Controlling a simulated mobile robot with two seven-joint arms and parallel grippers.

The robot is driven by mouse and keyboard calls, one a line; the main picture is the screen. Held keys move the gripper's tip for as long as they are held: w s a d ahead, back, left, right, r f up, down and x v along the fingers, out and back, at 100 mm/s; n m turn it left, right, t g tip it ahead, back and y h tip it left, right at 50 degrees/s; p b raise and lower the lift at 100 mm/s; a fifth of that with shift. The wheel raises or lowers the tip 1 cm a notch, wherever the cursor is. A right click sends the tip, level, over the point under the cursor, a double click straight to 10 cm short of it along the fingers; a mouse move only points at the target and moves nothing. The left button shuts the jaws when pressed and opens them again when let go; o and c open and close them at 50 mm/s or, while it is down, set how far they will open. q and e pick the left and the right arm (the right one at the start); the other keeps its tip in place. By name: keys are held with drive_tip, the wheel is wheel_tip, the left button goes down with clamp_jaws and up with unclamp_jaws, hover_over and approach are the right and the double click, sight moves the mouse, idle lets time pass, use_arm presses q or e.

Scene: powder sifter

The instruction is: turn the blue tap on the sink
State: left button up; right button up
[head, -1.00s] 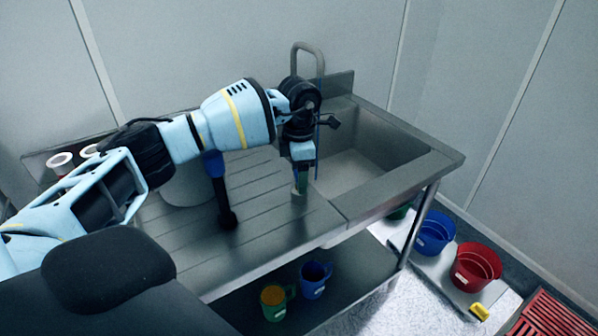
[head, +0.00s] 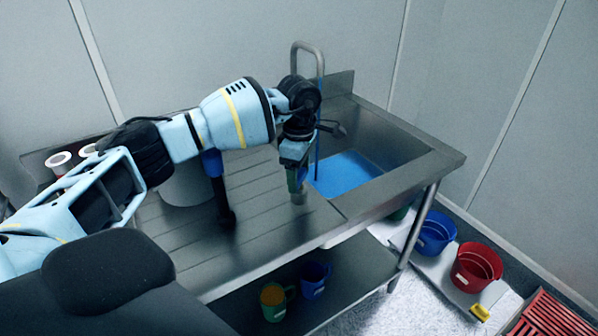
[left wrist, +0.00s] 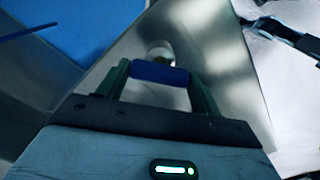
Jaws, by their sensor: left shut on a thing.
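The sink (head: 405,178) is a metal basin at the right end of the steel counter, with a tall curved grey spout (head: 308,46) at its back. A thin blue stream (head: 317,155) runs down below the spout, and bright blue water (head: 345,175) covers the basin floor. My left gripper (head: 298,182) is at the basin's left edge. In the left wrist view, its green fingers are shut on the blue tap (left wrist: 160,72), a short blue bar above a pale round base. The gripper hides most of the tap in the head view. My right gripper is not seen.
A white round container (head: 186,185) stands on the counter behind my left arm. Two mugs, one green-and-yellow (head: 273,302) and one blue (head: 314,280), sit on the lower shelf. Blue (head: 435,235) and red (head: 475,268) buckets stand on the floor at right.

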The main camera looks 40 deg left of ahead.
sight(299, 175)
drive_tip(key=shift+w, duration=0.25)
use_arm(q)
drive_tip(key=o, duration=1)
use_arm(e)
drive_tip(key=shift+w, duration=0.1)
use_arm(q)
drive_tip(key=shift+r, duration=0.1)
wheel_tip(299, 175, up, 7)
drive_tip(key=shift+f, duration=0.2)
drive_tip(key=shift+r, duration=0.5)
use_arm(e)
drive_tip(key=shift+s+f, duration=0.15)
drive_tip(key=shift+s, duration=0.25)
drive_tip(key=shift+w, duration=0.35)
